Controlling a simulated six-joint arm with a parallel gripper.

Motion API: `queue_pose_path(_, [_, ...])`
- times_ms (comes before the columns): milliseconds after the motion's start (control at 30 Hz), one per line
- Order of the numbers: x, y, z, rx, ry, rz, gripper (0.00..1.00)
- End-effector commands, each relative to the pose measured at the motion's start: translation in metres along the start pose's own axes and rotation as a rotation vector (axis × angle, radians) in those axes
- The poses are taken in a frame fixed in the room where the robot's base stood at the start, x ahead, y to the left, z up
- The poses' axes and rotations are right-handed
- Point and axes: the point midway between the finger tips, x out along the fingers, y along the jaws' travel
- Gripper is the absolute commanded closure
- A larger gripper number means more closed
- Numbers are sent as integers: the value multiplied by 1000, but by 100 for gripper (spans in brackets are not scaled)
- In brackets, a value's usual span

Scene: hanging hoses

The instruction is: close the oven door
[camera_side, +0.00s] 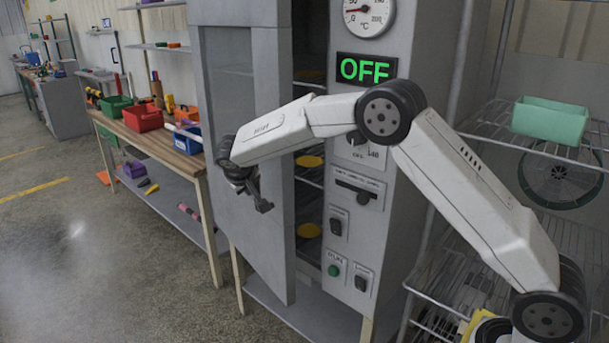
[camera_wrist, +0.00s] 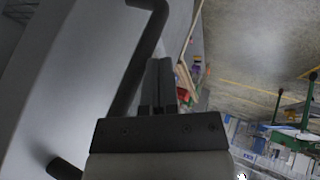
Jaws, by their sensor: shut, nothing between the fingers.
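The grey oven door (camera_side: 268,70) stands partly open in the side view, with a gap between its edge and the oven body (camera_side: 400,140). Yellow round pieces on racks show through the gap. My gripper (camera_side: 263,203) is shut and empty on the outer side of the door. In the wrist view, the grey door (camera_wrist: 70,70) fills the left and its dark bar handle (camera_wrist: 146,45) runs slantwise. My shut fingers (camera_wrist: 160,65) are just right of the handle; I cannot tell whether they touch it. The handle is not clear in the side view.
The oven display (camera_side: 367,68) reads OFF. A workbench (camera_side: 150,137) with coloured bins stands left of the door. A wire rack (camera_side: 550,150) with a green bin (camera_side: 549,120) is at the right. Open floor (camera_side: 80,260) lies at the left front.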

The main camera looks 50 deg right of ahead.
Motion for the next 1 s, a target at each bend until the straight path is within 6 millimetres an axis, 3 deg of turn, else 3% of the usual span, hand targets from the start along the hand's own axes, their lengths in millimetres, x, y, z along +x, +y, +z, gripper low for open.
queue_pose_path(367, [3, 7, 2, -8, 4, -5, 100])
queue_pose_path(1000, [46, 114, 28, -95, 51, -51, 100])
